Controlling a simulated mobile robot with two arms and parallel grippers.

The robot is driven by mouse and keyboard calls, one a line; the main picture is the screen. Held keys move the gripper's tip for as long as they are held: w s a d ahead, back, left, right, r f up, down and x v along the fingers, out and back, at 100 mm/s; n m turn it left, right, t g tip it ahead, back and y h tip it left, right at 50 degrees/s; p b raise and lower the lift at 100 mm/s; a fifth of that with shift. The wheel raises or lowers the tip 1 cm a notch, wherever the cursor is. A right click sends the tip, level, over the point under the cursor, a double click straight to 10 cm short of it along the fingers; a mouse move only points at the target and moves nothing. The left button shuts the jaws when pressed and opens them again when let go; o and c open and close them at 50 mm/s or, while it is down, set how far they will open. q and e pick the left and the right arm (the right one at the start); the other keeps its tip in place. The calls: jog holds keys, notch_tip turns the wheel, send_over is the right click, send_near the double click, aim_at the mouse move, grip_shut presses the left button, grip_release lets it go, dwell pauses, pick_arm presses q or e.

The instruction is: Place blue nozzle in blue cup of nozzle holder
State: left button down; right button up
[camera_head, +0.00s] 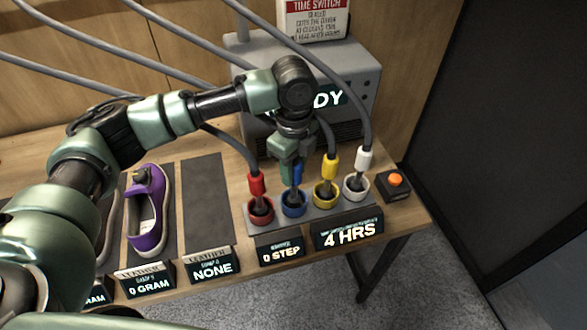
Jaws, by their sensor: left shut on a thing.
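The nozzle holder (318,220) is a grey block near the table's right front, with red, blue, yellow and white cups in a row. My left gripper (292,170) comes down from above over the blue cup (294,205). It is shut on the blue nozzle (298,174), which is upright and mostly hidden by the fingers. The dark lower end of the nozzle is at the mouth of the blue cup; I cannot tell how deep it sits. My right gripper is not in view.
Red (256,185), yellow (329,168) and white (364,160) nozzles with hoses stand in their cups on both sides. A grey machine (365,100) stands behind. An orange button box (394,183) is at the right. A purple sneaker (147,215) lies left.

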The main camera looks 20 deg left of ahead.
pick_arm(q)
jog(key=shift+f, duration=0.35)
jog(key=c, duration=1)
grip_release()
jog(key=shift+f, duration=0.15)
jog(key=shift+r, duration=0.25)
notch_tip(320, 180, up, 12)
jog(key=shift+f+b, duration=0.1)
jog(key=shift+b, duration=1)
